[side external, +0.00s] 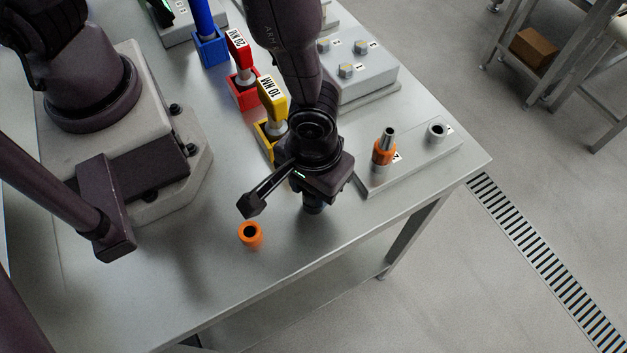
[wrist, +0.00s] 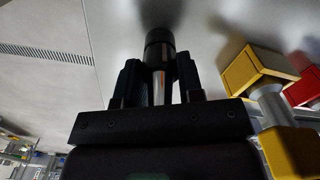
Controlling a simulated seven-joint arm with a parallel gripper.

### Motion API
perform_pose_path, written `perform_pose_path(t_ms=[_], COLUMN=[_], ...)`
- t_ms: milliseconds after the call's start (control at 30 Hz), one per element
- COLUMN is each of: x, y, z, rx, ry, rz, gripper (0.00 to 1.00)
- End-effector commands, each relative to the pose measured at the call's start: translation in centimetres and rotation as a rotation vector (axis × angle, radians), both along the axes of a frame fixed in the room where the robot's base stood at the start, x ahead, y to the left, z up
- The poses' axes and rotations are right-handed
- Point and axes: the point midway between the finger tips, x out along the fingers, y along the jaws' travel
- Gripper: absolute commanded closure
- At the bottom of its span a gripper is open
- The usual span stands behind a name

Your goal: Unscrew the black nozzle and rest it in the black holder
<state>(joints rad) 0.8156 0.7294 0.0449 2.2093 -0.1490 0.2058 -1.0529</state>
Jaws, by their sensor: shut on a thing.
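My gripper (wrist: 159,80) is shut on the black nozzle (wrist: 159,52), with its fingers on either side of the silver shaft. The nozzle's dark lower end also shows under my gripper in the side view (side external: 313,208), low over or on the table. I cannot tell whether it touches the table. No separate black holder can be made out; the gripper and the dark end may hide it. An orange holder (side external: 250,235) with a dark hole stands to the left of my gripper, apart from it.
A grey plate (side external: 408,165) at the right carries an orange nozzle with a silver tip (side external: 384,147) and a bare grey post (side external: 436,133). Yellow (side external: 272,97), red (side external: 239,62) and blue (side external: 204,30) tools stand behind. The table's front is clear.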

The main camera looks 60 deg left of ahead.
Motion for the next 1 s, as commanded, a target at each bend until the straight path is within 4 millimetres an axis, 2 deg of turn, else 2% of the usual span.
perform_pose_path(t_ms=[300,333,433,467,633,667,700,733,1000], x=[0.01,0.01,0.01,0.01,0.00,-0.01,-0.01,-0.01,-0.01], y=[-0.04,-0.04,-0.04,-0.04,-0.02,-0.01,-0.01,-0.01,-0.01], z=[-0.19,-0.20,-0.19,-0.18,-0.16,-0.16,-0.15,-0.15,-0.13], rx=[-0.001,-0.001,-0.001,-0.001,0.000,0.000,0.000,0.000,0.000], ry=[-0.001,-0.001,0.000,0.000,0.000,0.000,0.000,0.000,0.000], rz=[0.001,0.001,0.000,0.000,0.000,0.000,0.000,0.000,0.000], gripper=[0.94,0.63,0.40,0.35,0.35,0.33,0.24,0.23,0.23])
